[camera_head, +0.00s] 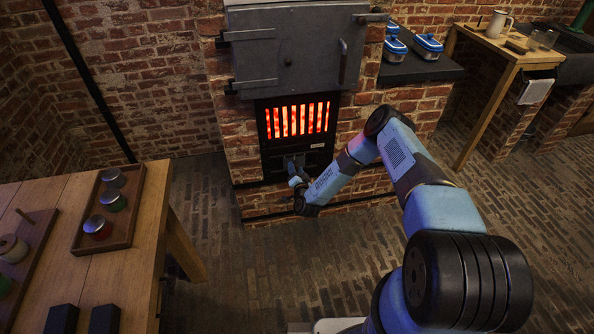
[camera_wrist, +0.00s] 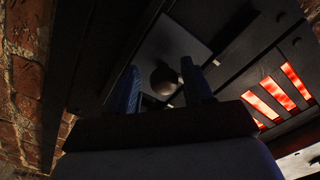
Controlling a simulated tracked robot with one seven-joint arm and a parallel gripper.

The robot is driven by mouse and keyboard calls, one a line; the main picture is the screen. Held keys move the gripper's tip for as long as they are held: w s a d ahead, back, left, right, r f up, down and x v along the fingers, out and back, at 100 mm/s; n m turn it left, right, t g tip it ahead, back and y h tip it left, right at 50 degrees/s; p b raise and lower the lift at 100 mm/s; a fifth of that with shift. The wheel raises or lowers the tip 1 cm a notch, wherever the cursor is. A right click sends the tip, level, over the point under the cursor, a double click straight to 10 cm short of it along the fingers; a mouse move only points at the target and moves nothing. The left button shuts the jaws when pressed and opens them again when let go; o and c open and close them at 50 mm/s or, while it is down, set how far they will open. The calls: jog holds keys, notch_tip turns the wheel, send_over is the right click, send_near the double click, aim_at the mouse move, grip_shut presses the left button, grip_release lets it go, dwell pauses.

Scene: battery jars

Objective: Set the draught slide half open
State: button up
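The draught slide shows in the wrist view as a grey plate (camera_wrist: 178,42) on the dark furnace front, with a round dark knob (camera_wrist: 163,80) on it. My gripper (camera_wrist: 159,68) has its two blue fingers spread, one on each side of the knob. Gaps show between the knob and both fingers, so it does not look gripped. In the head view my gripper (camera_head: 294,166) is at the slide panel low on the furnace, under the glowing grate (camera_head: 298,120), and hides much of the slide. How far the slide stands open is hard to tell.
A grey iron door (camera_head: 300,50) with a handle is above the grate, in the brick furnace. A wooden table (camera_head: 150,205) with a tray (camera_head: 77,244) of jars stands at the left. Blue-lidded containers (camera_head: 428,46) sit on a right-hand ledge. The floor between is clear.

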jog(key=shift+o, duration=0.5)
jog(key=shift+r, duration=0.1)
jog(key=s+d, duration=0.2)
jog(key=s, duration=1.1)
jog(key=shift+s+d, duration=0.2)
jog(key=shift+d, duration=0.15)
